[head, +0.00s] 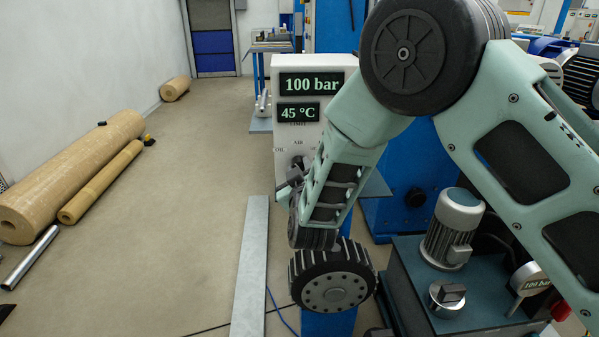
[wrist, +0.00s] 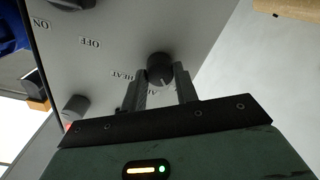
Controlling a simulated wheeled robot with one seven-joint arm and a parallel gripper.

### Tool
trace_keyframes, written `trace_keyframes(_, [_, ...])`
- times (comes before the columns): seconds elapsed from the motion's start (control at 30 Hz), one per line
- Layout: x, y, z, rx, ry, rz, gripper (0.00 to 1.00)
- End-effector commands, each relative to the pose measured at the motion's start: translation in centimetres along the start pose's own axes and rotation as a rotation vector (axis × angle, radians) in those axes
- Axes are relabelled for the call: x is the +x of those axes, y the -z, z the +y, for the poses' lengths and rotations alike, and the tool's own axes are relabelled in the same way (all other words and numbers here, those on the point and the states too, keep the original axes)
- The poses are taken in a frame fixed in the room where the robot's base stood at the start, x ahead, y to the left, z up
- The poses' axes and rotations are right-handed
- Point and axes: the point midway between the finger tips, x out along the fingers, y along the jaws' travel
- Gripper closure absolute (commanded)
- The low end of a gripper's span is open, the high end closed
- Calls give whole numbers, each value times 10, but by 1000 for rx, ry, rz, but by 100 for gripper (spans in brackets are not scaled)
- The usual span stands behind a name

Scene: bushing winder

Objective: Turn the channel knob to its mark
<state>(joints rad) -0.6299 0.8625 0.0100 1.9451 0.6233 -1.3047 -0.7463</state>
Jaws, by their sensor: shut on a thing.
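The channel knob (wrist: 160,68) is a small dark round knob on the pale panel face, with the words HEAT and AIR printed near it. A pale line shows on the knob, but its exact mark is hard to read. My gripper (wrist: 161,84) has one finger on each side of the knob and is shut on it. In the head view the knob (head: 297,162) is a dark spot below the word AIR, partly hidden by my gripper (head: 288,186). The control box (head: 283,132) is white, with displays reading 100 bar and 45 °C.
Another dark knob (wrist: 75,107) and OFF and ON labels lie left on the panel in the wrist view. A motor (head: 453,228) and a gauge (head: 530,279) sit on the dark unit at right. Brown rolls (head: 75,170) lie at left; the floor between is largely clear.

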Motion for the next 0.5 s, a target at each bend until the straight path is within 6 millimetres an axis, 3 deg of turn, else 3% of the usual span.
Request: trace_keyframes(0.5, [0, -3, -1, 467, -11, 14, 93])
